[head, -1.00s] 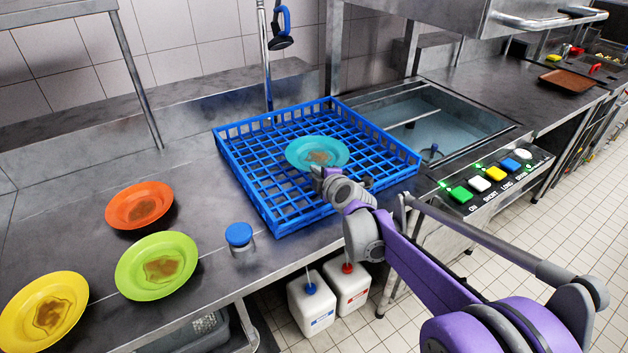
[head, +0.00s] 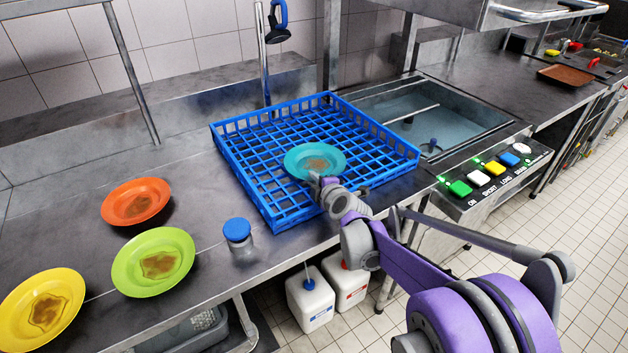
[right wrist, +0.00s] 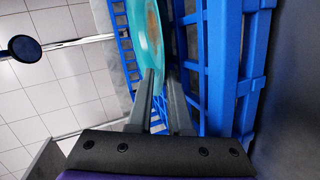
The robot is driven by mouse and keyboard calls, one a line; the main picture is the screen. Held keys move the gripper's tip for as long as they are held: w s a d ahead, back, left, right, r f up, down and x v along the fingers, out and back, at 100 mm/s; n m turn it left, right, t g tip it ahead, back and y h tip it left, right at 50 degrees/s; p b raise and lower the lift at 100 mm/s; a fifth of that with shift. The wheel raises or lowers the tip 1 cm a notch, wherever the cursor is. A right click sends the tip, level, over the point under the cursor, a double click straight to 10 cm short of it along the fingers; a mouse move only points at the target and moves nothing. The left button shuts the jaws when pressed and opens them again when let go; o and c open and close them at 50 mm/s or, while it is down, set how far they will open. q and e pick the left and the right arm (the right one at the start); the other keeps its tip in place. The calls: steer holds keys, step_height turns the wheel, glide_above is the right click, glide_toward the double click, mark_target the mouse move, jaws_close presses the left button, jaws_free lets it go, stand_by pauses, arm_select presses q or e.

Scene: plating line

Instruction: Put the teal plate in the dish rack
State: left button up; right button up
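The teal plate (head: 299,161) has a brown stain in its middle and is over the near part of the blue dish rack (head: 245,195). My right gripper (head: 318,181) holds it by its near rim. In the right wrist view the rim of the teal plate (right wrist: 143,35) runs between the two fingers (right wrist: 160,95), which are closed on it. The blue rack walls (right wrist: 222,70) show beside the fingers there. I cannot tell whether the plate touches the rack floor. My left gripper is not in view.
Orange (head: 118,207), green (head: 135,278) and yellow (head: 65,310) stained plates lie on the counter at left. A blue-capped jar (head: 239,240) stands near the rack's front left. A sink (head: 440,125) and a button panel (head: 488,180) are at right. A faucet hangs behind.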

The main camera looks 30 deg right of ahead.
steer(key=shift+r, duration=0.1)
